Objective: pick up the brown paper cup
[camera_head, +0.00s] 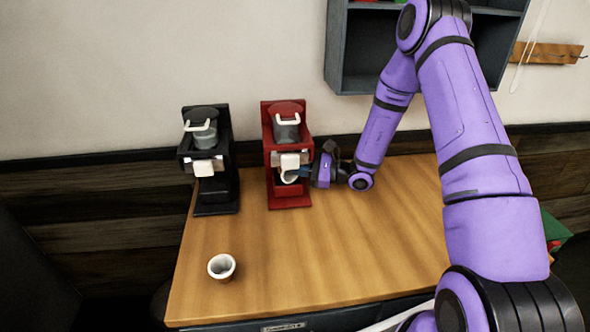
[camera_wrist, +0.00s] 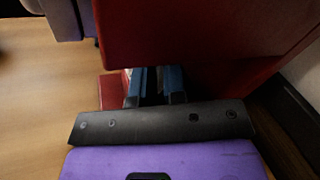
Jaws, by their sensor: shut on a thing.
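A small pale paper cup (camera_head: 222,267) with a brownish tint inside stands upright on the table at the front left, well apart from my gripper. My gripper (camera_head: 297,174) reaches from the right into the lower opening of the red brewer (camera_head: 288,202). It is shut on a pale cup (camera_head: 287,178) under the white brew head; its true colour is hard to tell. In the wrist view the two blue fingertips (camera_wrist: 156,82) point in beside the red brewer wall (camera_wrist: 200,35). The held cup is mostly hidden there.
A black brewer (camera_head: 215,200) stands left of the red one. The wooden table (camera_head: 340,250) is clear in front and to the right. A dark shelf (camera_head: 350,50) hangs on the wall above, near my arm. A green and red object (camera_head: 553,235) is at the right edge.

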